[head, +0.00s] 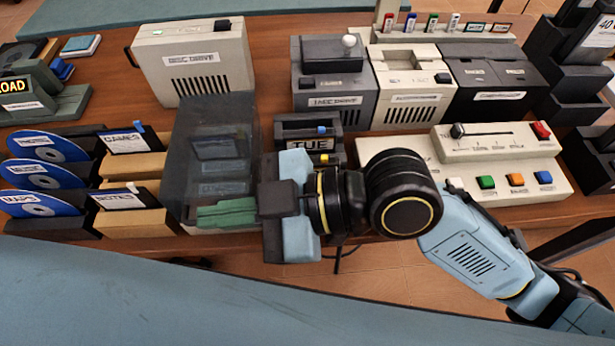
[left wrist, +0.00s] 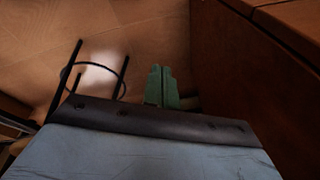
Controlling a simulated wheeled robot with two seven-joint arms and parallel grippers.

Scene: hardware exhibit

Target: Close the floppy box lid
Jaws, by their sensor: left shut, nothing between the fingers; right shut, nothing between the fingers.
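The floppy box stands at the front of the table, left of centre in the head view. Its smoky see-through lid (head: 205,118) shows over several dark disks (head: 219,150). I cannot tell whether the lid is fully down. My right gripper (head: 202,215) has green fingers, shut and empty, pointing left across the front part of the box. They hide some of its front edge, and I cannot tell whether they touch it. My left gripper (left wrist: 161,88) shows only in the left wrist view, shut and empty, over the floor and away from the box.
Disk holders (head: 125,165) stand close left of the box. A beige disc drive (head: 194,60) is behind it. A small "TUE" block (head: 308,131) and a button console (head: 500,150) are to the right. A round-framed stand (left wrist: 93,75) shows in the left wrist view.

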